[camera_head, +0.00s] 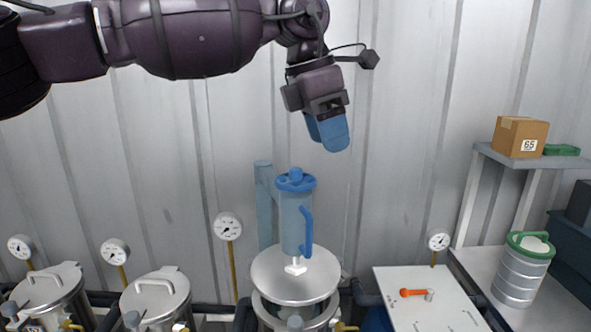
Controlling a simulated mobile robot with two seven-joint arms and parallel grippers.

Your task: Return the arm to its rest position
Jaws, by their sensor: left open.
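My left arm comes in from the upper left. My left gripper (330,136), with blue fingers, hangs pointing down in front of the ribbed wall. It is open and I see nothing between its fingers. It is above and a little right of a blue canister (292,222) with a side handle, apart from it. The canister appears upright on the round metal lid of a vessel (278,275). My right gripper is not in view.
Two more lidded vessels (156,290) (48,288) stand at the lower left. Several gauges (228,226) rise on yellow stems. A white panel with an orange handle (414,293) is at the lower right. A shelf holds a cardboard box (519,137); a green-rimmed metal container (523,272) stands below.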

